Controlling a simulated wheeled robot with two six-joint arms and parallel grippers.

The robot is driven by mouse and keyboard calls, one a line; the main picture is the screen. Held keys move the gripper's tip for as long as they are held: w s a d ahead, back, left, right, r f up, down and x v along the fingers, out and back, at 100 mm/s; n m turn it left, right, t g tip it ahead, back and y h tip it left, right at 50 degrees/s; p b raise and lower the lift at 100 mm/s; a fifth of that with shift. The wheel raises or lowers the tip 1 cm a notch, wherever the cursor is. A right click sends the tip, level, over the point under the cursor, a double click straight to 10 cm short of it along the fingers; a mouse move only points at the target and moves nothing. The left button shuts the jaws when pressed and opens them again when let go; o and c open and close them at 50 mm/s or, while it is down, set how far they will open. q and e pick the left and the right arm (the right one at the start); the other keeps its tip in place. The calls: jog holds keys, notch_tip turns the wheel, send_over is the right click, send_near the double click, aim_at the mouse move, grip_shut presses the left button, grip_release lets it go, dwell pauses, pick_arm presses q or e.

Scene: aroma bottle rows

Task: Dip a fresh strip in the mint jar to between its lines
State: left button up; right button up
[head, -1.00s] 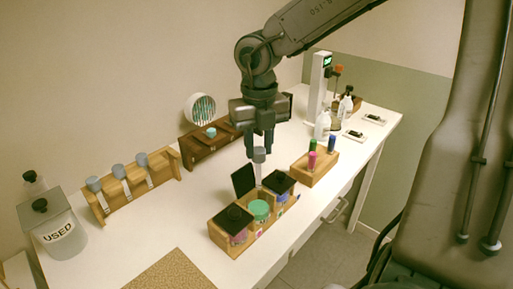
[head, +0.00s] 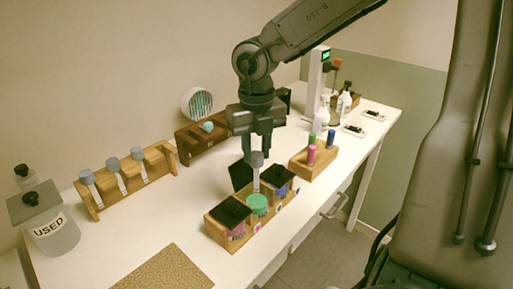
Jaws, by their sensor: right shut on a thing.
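My right gripper (head: 256,150) points down over the wooden jar holder (head: 238,243) and is shut on the grey grip of a pale test strip (head: 256,182). The strip hangs upright above the green mint jar (head: 258,204). Its lower end is at the jar's top; I cannot tell whether it is inside. A black lid (head: 240,175) stands raised behind the green jar. Black-lidded jars stand on either side, a pink one (head: 236,228) in front and a purple one (head: 280,188) behind. The strip's lines are too small to read. My left gripper is not in view.
A "USED" bin (head: 56,233) stands in the left corner. A wooden block with coloured pens (head: 318,165) is to the right. A cork mat (head: 165,273) lies in front.

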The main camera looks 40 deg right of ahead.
jog(key=shift+f+b, duration=1.65)
jog(key=shift+b, duration=0.3)
dwell(1.6)
jog(key=shift+r, duration=0.15)
dwell(0.7)
